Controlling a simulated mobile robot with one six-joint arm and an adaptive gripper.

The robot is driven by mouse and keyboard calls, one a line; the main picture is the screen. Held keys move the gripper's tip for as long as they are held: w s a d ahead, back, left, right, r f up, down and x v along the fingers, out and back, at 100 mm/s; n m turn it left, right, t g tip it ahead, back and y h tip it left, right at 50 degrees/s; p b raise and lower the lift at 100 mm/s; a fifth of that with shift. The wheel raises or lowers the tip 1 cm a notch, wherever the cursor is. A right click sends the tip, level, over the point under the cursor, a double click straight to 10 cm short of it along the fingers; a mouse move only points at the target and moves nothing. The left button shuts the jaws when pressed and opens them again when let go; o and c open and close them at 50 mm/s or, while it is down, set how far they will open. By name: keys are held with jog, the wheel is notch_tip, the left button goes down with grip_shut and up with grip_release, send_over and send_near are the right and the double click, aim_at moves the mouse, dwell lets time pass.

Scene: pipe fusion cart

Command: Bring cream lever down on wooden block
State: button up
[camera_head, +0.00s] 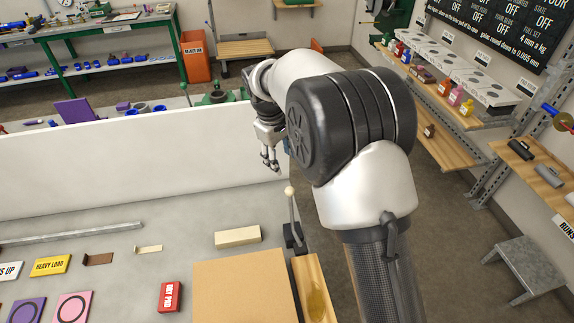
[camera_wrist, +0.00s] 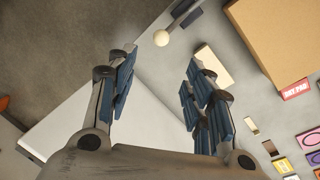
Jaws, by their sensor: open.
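The lever (camera_head: 290,208) stands close to upright on a dark base, with a cream ball knob on top. In the wrist view its knob (camera_wrist: 161,38) shows between and beyond my fingertips, apart from them. A pale wooden block (camera_head: 237,237) lies flat on the grey bench, left of the lever; it also shows in the wrist view (camera_wrist: 214,67). My gripper (camera_head: 270,164) is open and empty, above and beyond the lever in the head view. Its two fingers are spread wide in the wrist view (camera_wrist: 158,62). My arm hides part of the right side.
A red pad (camera_head: 171,297) lies to the left. A white panel (camera_head: 120,160) stands along the bench's back.

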aim_at(289, 188)
jog(key=f, duration=0.5)
jog(key=w+d+f, duration=0.1)
jog(key=f, duration=0.5)
jog(key=w+d+f+b, duration=0.1)
jog(key=f, duration=0.5)
jog(key=shift+w+d+f, duration=0.1)
jog(key=shift+c, duration=0.4)
grip_shut()
